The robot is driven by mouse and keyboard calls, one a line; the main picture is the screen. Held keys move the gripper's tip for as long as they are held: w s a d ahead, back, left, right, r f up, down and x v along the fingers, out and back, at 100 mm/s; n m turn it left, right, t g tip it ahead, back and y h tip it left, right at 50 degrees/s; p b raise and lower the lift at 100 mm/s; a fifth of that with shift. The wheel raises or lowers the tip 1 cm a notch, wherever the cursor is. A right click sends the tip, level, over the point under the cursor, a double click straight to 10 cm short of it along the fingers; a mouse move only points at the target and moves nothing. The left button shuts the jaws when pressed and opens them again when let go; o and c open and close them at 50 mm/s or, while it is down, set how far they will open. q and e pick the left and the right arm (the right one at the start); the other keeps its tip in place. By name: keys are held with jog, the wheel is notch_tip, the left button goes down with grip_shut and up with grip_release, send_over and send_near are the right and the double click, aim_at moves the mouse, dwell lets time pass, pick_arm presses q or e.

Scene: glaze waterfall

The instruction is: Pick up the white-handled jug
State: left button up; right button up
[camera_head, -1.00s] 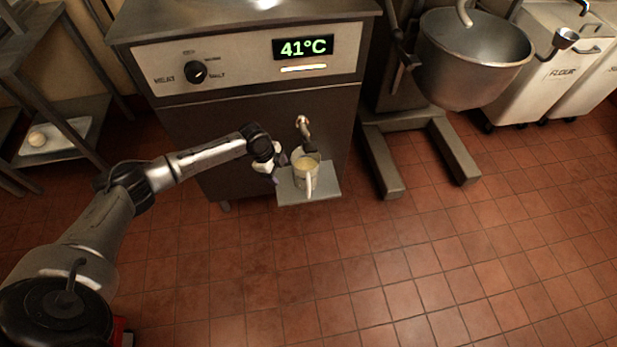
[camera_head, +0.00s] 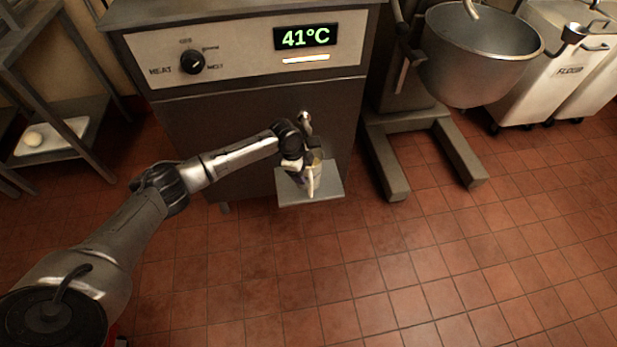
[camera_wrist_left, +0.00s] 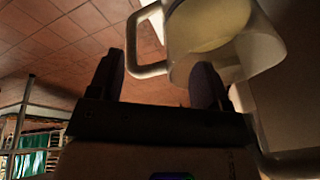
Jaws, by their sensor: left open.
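The white-handled jug (camera_head: 317,177) stands on a small grey shelf (camera_head: 325,190) at the front of the machine, below its spout (camera_head: 304,119). In the head view my left gripper (camera_head: 304,178) is at the jug and covers much of it. In the left wrist view the jug (camera_wrist_left: 208,45) shows a pale yellow content and a white handle (camera_wrist_left: 133,45). My left gripper (camera_wrist_left: 165,80) is open, with its two dark fingers apart. The handle's lower part lies between the fingers in that picture; I cannot tell whether they touch it. My right gripper is not in view.
The machine (camera_head: 250,110) has a knob and a display reading 41°C. A mixer with a steel bowl (camera_head: 480,55) stands to the right, with white bins (camera_head: 565,75) beyond. A rack (camera_head: 65,130) is at the left. The tiled floor in front is clear.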

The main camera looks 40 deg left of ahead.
pick_arm(q)
jog(key=shift+w+f, duration=0.1)
jog(key=shift+c, duration=0.4)
jog(key=c, duration=1.2)
grip_shut()
jog(key=shift+f, duration=0.1)
